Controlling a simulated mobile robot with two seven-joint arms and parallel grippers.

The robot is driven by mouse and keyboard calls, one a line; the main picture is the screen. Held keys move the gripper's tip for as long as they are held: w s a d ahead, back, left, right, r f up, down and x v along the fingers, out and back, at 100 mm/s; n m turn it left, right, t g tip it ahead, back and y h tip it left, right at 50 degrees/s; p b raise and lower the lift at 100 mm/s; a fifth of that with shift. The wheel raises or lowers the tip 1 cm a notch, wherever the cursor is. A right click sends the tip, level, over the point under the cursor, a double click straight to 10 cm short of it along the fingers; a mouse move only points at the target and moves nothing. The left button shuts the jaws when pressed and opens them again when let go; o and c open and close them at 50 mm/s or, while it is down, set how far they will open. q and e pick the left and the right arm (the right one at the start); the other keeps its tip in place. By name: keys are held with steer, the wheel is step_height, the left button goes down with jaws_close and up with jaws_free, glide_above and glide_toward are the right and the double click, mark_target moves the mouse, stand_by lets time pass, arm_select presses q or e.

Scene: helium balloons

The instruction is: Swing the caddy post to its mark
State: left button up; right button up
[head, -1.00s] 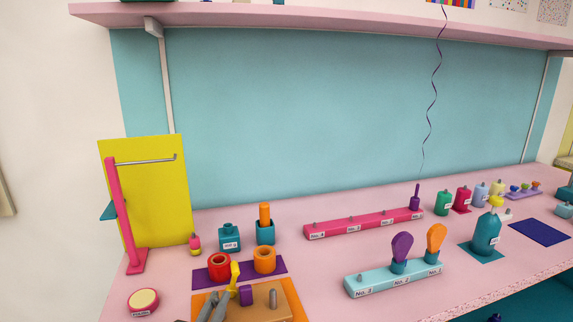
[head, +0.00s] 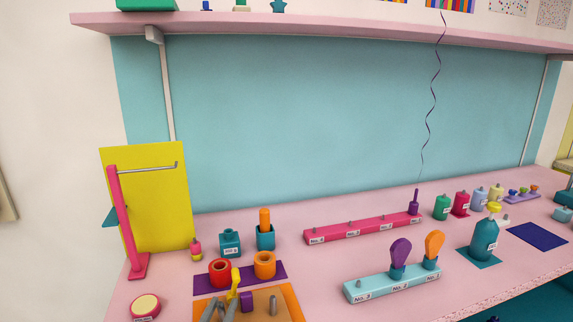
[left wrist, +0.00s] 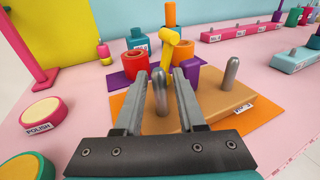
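A tan block (left wrist: 207,102) with a white label lies on an orange mat (left wrist: 122,104). Two grey posts stand on it, a near post (left wrist: 160,92) and a right post (left wrist: 230,73). In the head view, the gripper (head: 219,304) is at the bottom edge beside the purple block (head: 246,302). Which piece is the caddy post, and its mark, I cannot tell. My right gripper is not in view.
Red (head: 219,272) and orange (head: 264,264) cups stand behind on a purple mat (head: 240,279). A pink stand (head: 122,225) with a grey rod and a polish tin (head: 145,306) are at left. A pale blue rack (head: 390,283) stands to the right.

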mark_target(220, 312)
arm_select(q)
steer(key=shift+o, duration=0.5)
steer(key=shift+s+a+r+p, duration=0.15)
steer(key=shift+s+a+p, duration=0.1)
steer(key=shift+s, duration=1.05)
steer(key=shift+s+a+r+p, duration=0.1)
steer(key=shift+s+p, duration=0.15)
steer(key=shift+s, duration=1.05)
steer(key=s+a, duration=0.1)
steer(key=s, duration=0.9)
steer(key=shift+r+b, duration=0.45)
steer(key=shift+w, duration=0.1)
